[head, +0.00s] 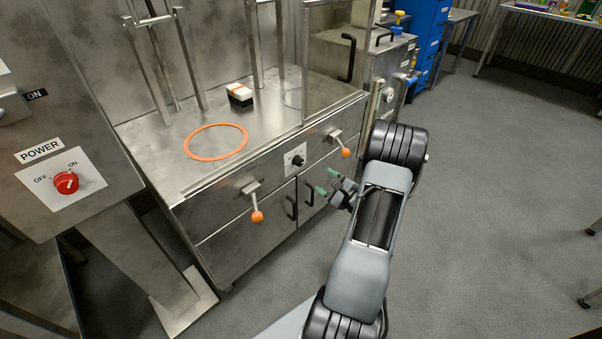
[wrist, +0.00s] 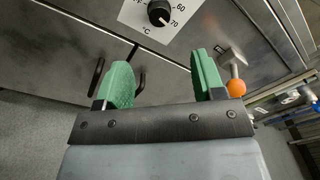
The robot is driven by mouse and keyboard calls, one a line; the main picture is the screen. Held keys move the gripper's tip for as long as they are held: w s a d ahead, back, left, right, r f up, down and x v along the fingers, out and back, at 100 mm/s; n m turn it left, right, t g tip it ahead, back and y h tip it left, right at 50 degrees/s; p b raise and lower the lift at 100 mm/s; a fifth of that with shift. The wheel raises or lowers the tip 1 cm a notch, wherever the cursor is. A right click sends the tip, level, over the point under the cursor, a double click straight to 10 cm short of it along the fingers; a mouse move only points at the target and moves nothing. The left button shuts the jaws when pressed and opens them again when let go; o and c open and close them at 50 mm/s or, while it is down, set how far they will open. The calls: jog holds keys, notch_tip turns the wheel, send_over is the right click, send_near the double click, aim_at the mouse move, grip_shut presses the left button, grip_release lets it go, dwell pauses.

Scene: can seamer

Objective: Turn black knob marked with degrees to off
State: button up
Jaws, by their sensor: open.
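The black knob (head: 297,160) sits on a white plate on the front of the steel machine, between two orange-tipped levers. In the wrist view the knob (wrist: 159,13) is at the top, on a plate (wrist: 140,17) marked with 60, 70 and °C; the top of the plate is cut off, so the full scale does not show. My gripper (head: 328,182) is below and to the right of the knob, apart from it. In the wrist view its green fingers (wrist: 163,78) are spread with nothing between them, and the knob lies beyond them.
Levers with orange balls stick out at left (head: 257,215) and right (head: 345,152) of the knob. Cabinet doors with black handles (head: 291,207) are below. A red POWER knob (head: 66,182) is on a panel at left. The floor (head: 470,210) at right is open.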

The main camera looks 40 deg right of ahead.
aim_at(301, 163)
jog(key=w+b, duration=0.1)
jog(key=w, duration=0.3)
jog(key=w+a+b, duration=0.1)
jog(key=w, duration=0.3)
jog(key=w+b, duration=0.2)
jog(key=w, duration=0.3)
jog(key=shift+w+a+f, duration=0.1)
jog(key=shift+a+f, duration=0.15)
jog(key=shift+a, duration=0.1)
jog(key=c, duration=0.9)
